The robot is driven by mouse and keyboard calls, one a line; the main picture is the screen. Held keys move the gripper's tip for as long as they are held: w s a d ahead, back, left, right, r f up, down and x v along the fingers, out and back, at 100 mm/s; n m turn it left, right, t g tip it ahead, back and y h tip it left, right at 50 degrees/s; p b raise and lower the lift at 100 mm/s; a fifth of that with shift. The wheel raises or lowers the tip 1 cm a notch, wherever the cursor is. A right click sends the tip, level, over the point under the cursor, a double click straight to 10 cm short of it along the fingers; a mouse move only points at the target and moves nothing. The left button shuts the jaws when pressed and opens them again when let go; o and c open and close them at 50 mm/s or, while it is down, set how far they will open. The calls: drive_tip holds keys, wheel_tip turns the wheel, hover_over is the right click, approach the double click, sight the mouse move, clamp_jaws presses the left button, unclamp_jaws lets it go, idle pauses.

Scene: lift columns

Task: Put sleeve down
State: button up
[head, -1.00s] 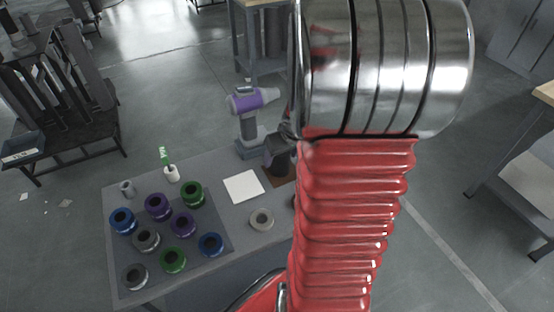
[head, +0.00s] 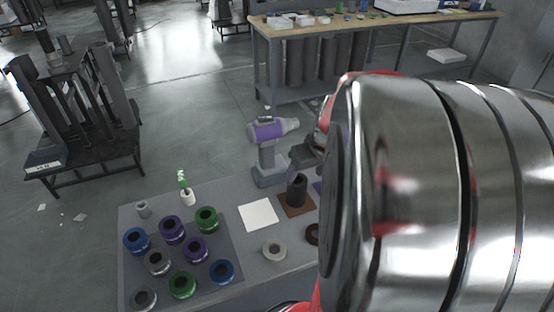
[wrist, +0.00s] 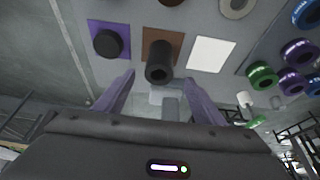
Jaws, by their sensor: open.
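The sleeve, a dark upright cylinder (head: 297,188), stands on a brown square (head: 290,211) on the grey table. In the wrist view the sleeve (wrist: 159,66) stands on the brown square (wrist: 165,42), with its open end toward the camera. My gripper (wrist: 158,80) is open, with its purple-grey fingers on either side of the sleeve and apart from it. In the head view my gripper is mostly hidden behind my own arm.
A white square (head: 258,215) lies beside the brown one, and a purple square (wrist: 92,30) bears a black round piece (wrist: 108,43). A purple-grey device (head: 268,150) stands behind. Several coloured rings (head: 172,229) sit on a dark mat at left. A grey ring (head: 274,250) lies in front.

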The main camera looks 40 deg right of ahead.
idle(0.5)
drive_tip(key=s+a+r+n, duration=0.1)
drive_tip(key=s+a+r, duration=0.2)
drive_tip(key=a, duration=1)
drive_tip(key=s+a+r+n+t+y, duration=0.1)
drive_tip(key=a+r, duration=0.5)
drive_tip(key=a, duration=0.8)
drive_tip(key=shift+s+a+n, duration=0.2)
drive_tip(key=shift+s+n, duration=0.4)
drive_tip(key=shift+s, duration=0.45)
drive_tip(key=shift+c, duration=0.2)
